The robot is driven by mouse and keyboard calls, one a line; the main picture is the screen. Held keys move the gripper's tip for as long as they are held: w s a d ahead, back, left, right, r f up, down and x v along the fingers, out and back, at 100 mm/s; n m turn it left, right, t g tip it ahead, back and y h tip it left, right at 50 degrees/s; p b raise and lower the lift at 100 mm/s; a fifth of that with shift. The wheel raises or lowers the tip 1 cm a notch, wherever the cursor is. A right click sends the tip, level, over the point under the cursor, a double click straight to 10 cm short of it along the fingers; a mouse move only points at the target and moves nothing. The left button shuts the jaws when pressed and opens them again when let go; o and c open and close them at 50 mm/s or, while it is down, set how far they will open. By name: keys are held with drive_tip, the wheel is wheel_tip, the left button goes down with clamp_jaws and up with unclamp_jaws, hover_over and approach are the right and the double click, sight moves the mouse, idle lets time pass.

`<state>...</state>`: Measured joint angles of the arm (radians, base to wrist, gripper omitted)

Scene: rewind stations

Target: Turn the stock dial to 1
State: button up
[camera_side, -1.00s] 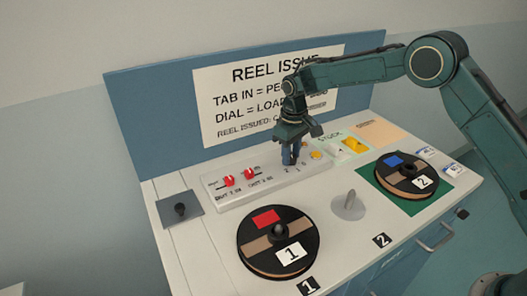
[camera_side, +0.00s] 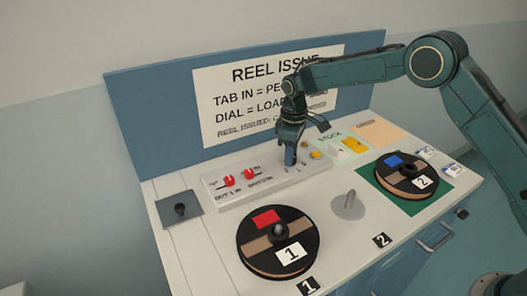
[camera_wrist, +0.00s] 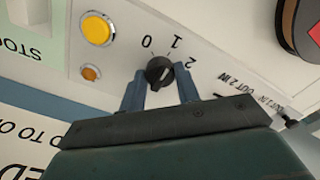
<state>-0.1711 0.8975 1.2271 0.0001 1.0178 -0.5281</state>
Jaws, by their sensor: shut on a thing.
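The stock dial (camera_wrist: 159,71) is a small black knob with a pale pointer mark, on the white control panel (camera_side: 225,199). The figures 0, 1 and 2 are printed around it. The pale mark slants to the upper right in the wrist view, toward the side of 1 and 2; I cannot tell its exact setting. My gripper (camera_side: 290,161) points down over the panel and hides the dial in the side view. In the wrist view my gripper (camera_wrist: 160,84) is shut on the dial, with one blue finger on each side.
Two red switches (camera_side: 239,178) sit left on the panel. A yellow button (camera_wrist: 97,29) and a smaller amber lamp (camera_wrist: 90,73) are beside the dial. Reel 1 (camera_side: 255,263) and reel 2 (camera_side: 384,181) lie in front, with a grey lever (camera_side: 349,204) between them.

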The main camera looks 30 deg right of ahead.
drive_tip(key=o, duration=1)
drive_tip(key=shift+r, duration=0.1)
wheel_tip(320, 180, up, 14)
drive_tip(key=shift+f, duration=0.2)
drive_tip(key=shift+r, duration=0.1)
